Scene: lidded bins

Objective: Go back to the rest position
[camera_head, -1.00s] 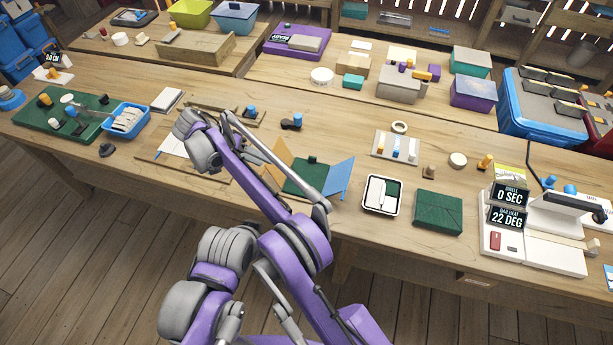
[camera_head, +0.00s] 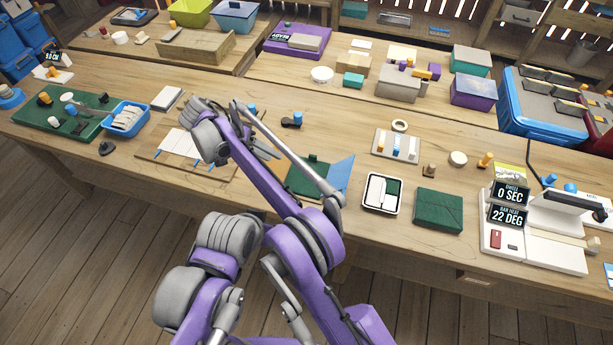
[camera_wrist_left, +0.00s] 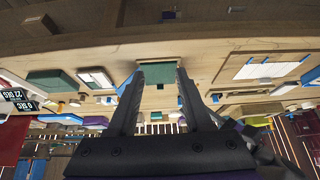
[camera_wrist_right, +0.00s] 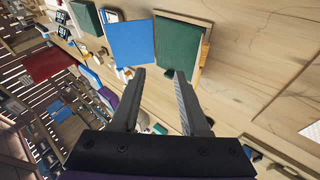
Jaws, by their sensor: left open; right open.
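My right arm reaches over the long front bench in the head view. Its gripper (camera_head: 263,147) is partly hidden by its own links there. In the right wrist view the right gripper (camera_wrist_right: 159,74) is open, with nothing between its fingers. A green panel (camera_wrist_right: 178,45) and a blue flap (camera_wrist_right: 132,42) lie beyond its fingertips. In the left wrist view my left gripper (camera_wrist_left: 160,73) is open and empty, with a green piece (camera_wrist_left: 172,73) on the bench beyond it. I cannot make out the left gripper in the head view.
The front bench holds a blue flap (camera_head: 338,176), a white tray (camera_head: 382,193), a green block (camera_head: 438,210) and a white device with displays (camera_head: 536,230). A blue bin (camera_head: 126,118) stands at left. Wooden floor (camera_head: 80,260) is open before the bench.

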